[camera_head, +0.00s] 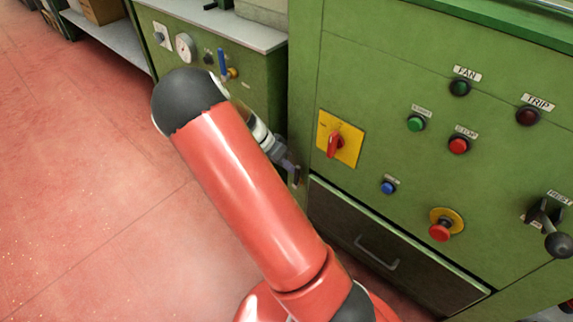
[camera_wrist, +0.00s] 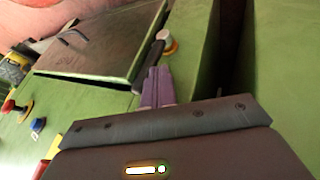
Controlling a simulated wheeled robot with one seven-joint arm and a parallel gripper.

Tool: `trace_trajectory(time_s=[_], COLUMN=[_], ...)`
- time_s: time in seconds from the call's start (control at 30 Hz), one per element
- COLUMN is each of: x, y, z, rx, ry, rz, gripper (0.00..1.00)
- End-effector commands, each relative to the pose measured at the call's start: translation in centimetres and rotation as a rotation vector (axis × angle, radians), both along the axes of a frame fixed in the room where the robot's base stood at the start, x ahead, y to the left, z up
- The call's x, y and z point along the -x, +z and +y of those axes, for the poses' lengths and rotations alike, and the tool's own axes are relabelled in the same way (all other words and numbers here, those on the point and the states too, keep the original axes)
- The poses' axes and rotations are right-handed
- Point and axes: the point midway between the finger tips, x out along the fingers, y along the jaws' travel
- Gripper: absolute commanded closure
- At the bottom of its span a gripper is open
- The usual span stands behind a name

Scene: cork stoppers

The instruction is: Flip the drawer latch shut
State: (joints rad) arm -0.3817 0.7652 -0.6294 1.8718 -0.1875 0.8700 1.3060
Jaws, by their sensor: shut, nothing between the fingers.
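The dark drawer front (camera_head: 345,222) with a grey bar handle (camera_head: 378,256) sits low in the green cabinet. It also shows in the wrist view (camera_wrist: 100,50). The drawer latch shows in the wrist view as a dark lever (camera_wrist: 149,60) beside the drawer's edge, with a round orange-and-white pivot (camera_wrist: 168,42) at its far end. My gripper (camera_head: 292,168) is at the cabinet's left front edge, above the drawer's upper left corner. Its purple fingers (camera_wrist: 157,84) are together and empty, with tips close to the lever; I cannot tell whether they touch. My arm and gripper hide the latch in the head view.
The cabinet front carries a yellow plate with a red rotary switch (camera_head: 335,142), a blue button (camera_head: 388,187), a red emergency button (camera_head: 440,231) and a black-knobbed lever (camera_head: 552,232). A lower green cabinet (camera_head: 215,55) stands left. The red floor (camera_head: 80,180) is clear.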

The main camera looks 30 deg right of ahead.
Motion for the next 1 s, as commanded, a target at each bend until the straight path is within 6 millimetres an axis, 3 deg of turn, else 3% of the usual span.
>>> trace_trajectory(time_s=[1.0], x=[1.01], y=[0.18], z=[-0.34], rx=[-0.04], ry=[-0.003], rz=[-0.108], gripper=[1.0])
